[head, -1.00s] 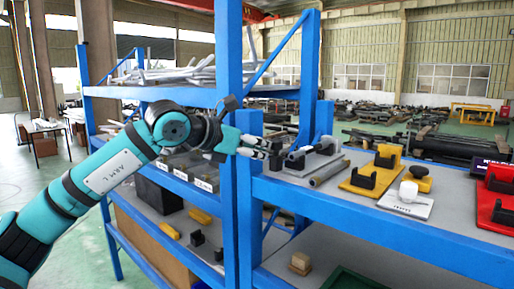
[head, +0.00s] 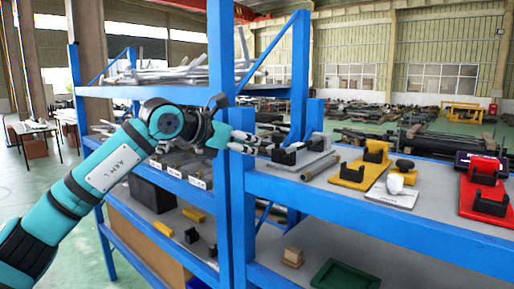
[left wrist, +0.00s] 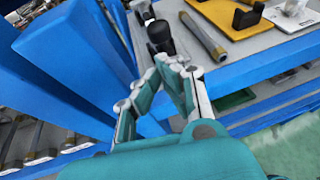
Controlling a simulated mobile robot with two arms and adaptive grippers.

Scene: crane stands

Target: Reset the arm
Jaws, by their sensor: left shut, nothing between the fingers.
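My left arm (head: 108,177), teal and black, reaches in from the left to the blue shelf rack. My left gripper (head: 268,146) is shut and empty above the left end of the right-hand upper shelf, just left of a grey stand with a black cradle (head: 285,156). In the left wrist view the closed fingertips (left wrist: 172,64) show near the blue shelf edge, with a black cradle part beyond them. Whether they touch it cannot be told. My right gripper is not in view.
A grey bar (head: 320,167), a yellow stand (head: 357,176), a white plate (head: 393,195) and a red stand (head: 483,200) line the shelf. A blue post (head: 222,200) stands close by my gripper. A green tray (head: 345,277) lies below.

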